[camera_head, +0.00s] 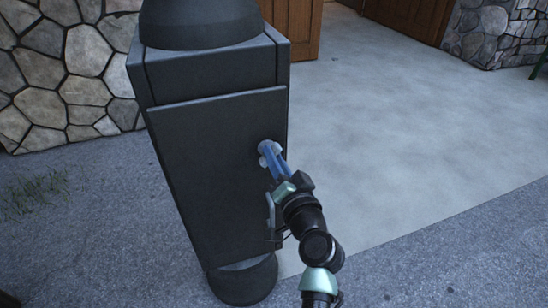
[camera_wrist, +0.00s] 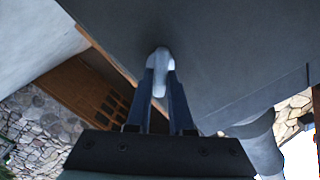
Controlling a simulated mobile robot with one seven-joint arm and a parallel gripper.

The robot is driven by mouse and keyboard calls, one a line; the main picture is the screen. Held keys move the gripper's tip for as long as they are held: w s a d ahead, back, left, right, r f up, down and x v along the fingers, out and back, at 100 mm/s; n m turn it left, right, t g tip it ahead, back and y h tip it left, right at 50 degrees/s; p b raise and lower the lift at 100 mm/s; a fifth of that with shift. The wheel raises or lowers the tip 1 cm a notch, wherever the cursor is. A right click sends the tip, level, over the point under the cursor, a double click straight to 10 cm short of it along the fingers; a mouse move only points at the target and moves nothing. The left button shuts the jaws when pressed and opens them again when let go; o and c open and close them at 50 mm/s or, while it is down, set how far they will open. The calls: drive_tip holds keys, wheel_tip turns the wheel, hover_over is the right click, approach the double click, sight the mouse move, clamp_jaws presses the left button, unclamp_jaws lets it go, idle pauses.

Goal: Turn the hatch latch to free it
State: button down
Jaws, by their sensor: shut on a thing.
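The hatch (camera_head: 205,180) is a dark grey flat panel on the front of a dark grey post, and it looks flush with the post. The hatch latch (camera_head: 265,147) is a small pale grey piece near the hatch's right edge. In the wrist view the latch (camera_wrist: 161,66) stands out from the dark panel as a rounded, elongated piece. My gripper (camera_head: 270,153) reaches it from the lower right. In the wrist view the blue fingers of my gripper (camera_wrist: 161,90) sit on either side of the latch, shut on it. The fingers partly hide the latch in the head view.
A grey bar-like handle (camera_head: 270,212) is at the hatch's lower right edge, partly behind my arm. The post has a rounded dark cap (camera_head: 200,22). A stone wall (camera_head: 75,70) is behind at left. Paved ground (camera_head: 400,130) lies open at right.

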drive_tip(key=m, duration=0.3)
drive_tip(key=m+p, duration=0.1)
drive_tip(key=m, duration=0.2)
drive_tip(key=m+p, duration=0.1)
drive_tip(key=m, duration=0.2)
drive_tip(key=shift+f, duration=0.25)
drive_tip(key=shift+m, duration=0.3)
drive_tip(key=c, duration=0.8)
unclamp_jaws()
drive_tip(key=shift+d, duration=0.1)
drive_tip(key=v, duration=1.3)
